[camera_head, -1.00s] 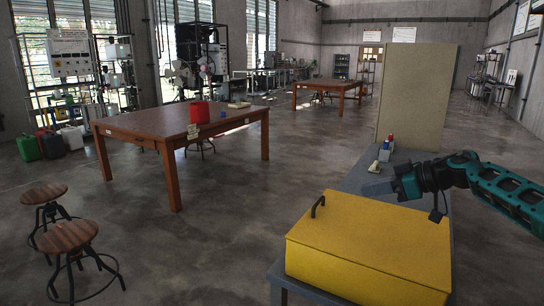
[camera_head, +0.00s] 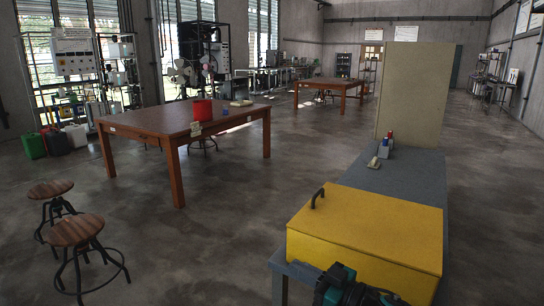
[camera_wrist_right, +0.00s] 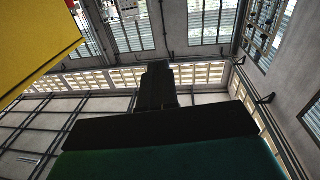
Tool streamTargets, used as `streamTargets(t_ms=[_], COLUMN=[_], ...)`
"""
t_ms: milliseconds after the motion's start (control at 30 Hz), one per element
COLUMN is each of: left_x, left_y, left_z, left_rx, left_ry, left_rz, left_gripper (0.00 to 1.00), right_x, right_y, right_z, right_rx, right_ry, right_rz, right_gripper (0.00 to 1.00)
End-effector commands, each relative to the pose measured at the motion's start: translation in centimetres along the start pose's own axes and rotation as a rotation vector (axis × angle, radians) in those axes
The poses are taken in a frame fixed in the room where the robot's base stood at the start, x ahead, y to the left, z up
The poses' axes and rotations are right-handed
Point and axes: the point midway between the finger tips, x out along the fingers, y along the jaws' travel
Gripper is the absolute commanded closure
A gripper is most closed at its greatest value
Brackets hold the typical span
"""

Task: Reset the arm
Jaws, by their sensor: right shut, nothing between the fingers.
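My right arm is teal and black, and its gripper (camera_head: 336,282) is at the bottom edge of the head view, in front of the yellow box. In the right wrist view the gripper (camera_wrist_right: 158,82) is a dark shape with its fingers together and nothing between them. That view looks upward at windows and roof beams. Most of the right arm is out of the head view. My left gripper is in neither view.
The yellow box (camera_head: 375,222) with a black handle sits on a grey bench (camera_head: 418,180). Small red, blue and pale items stand by an upright beige panel (camera_head: 412,95). A wooden table (camera_head: 230,124) and two stools (camera_head: 75,231) stand left, with open floor between.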

Motion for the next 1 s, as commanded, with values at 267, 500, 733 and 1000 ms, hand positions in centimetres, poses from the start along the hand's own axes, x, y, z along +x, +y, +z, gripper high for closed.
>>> streamTargets(t_ms=[267, 500, 733, 1000], left_x=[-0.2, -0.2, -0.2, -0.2], left_y=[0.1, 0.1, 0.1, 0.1], left_z=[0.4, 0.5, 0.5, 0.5], left_rx=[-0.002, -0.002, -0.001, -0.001], left_ry=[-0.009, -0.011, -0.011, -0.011], left_rz=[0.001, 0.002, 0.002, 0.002], left_gripper=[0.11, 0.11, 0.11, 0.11], right_x=[-5.2, -13.6, -22.1, -25.4], right_y=[-5.3, -8.9, -12.7, -14.4], right_z=[5.9, 11.5, 15.3, 16.3], right_rx=[0.1, 0.169, 0.209, 0.216], right_ry=[-0.038, -0.262, -0.522, -0.628], right_rz=[0.31, 0.552, 0.664, 0.682], right_gripper=[1.0, 1.0, 1.0, 1.0])
